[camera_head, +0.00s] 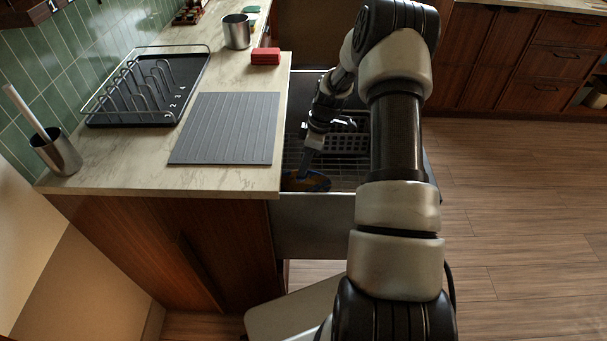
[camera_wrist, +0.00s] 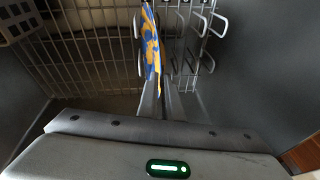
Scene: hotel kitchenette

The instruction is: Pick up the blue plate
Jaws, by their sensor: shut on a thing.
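The blue plate (camera_head: 312,182) has a yellow-orange pattern and is in the pulled-out dishwasher drawer (camera_head: 315,225), close to the counter. In the wrist view the plate (camera_wrist: 152,50) appears nearly edge-on, upright among the wire tines. My gripper (camera_head: 304,169) reaches down into the drawer from above. In the wrist view my gripper (camera_wrist: 160,92) is shut on the plate's near edge. Whether the plate's lower edge touches the rack cannot be told.
The wire rack (camera_wrist: 85,60) surrounds the plate, with metal tines (camera_wrist: 208,30) close on its right. A dark basket (camera_head: 345,143) stands behind in the drawer. The counter holds a grey ribbed mat (camera_head: 226,128), a numbered dish rack (camera_head: 120,110), a red block (camera_head: 265,56) and metal cups (camera_head: 237,32).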

